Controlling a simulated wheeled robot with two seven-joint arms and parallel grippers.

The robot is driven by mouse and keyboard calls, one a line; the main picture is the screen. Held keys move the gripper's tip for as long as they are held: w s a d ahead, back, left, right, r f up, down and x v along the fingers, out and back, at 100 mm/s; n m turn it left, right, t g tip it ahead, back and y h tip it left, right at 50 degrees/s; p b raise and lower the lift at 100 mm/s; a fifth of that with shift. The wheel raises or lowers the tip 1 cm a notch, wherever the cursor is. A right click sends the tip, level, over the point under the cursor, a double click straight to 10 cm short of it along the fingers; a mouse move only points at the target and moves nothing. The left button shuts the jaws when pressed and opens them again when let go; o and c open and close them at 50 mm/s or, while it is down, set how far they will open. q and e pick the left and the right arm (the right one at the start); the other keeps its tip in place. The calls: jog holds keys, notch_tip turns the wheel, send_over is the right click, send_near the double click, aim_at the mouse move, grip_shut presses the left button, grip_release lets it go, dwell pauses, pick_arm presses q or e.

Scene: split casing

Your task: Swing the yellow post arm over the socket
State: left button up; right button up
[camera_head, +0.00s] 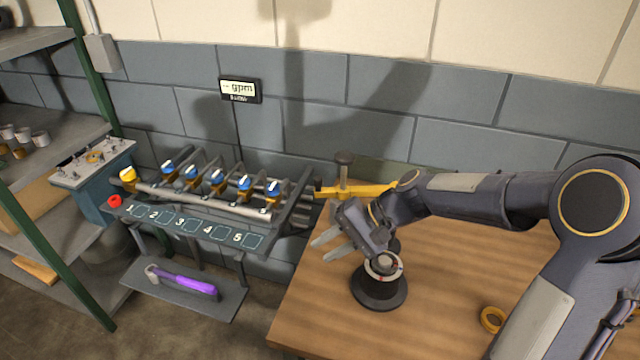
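The yellow post arm (358,190) is a flat bar at the back left of the wooden table. My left gripper is out of view.
A numbered valve rack (190,228) stands left of the table, above a shelf with a purple-handled hammer (185,282). A gpm display (240,90) hangs on the wall. The table front is mostly clear.

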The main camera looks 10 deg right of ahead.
jog(key=w+a+r+m+t+y+b, duration=0.1)
jog(key=w+r+m+t+y+b, duration=0.2)
jog(key=m, duration=0.5)
jog(key=m+t+h, duration=0.3)
jog(key=m+t, duration=0.7)
jog(key=m, duration=0.5)
send_near(318, 178)
jog(key=x, duration=0.3)
jog(key=p+x, duration=0.1)
jog(key=x, duration=0.6)
jog(key=shift+w+f, duration=0.1)
grip_shut()
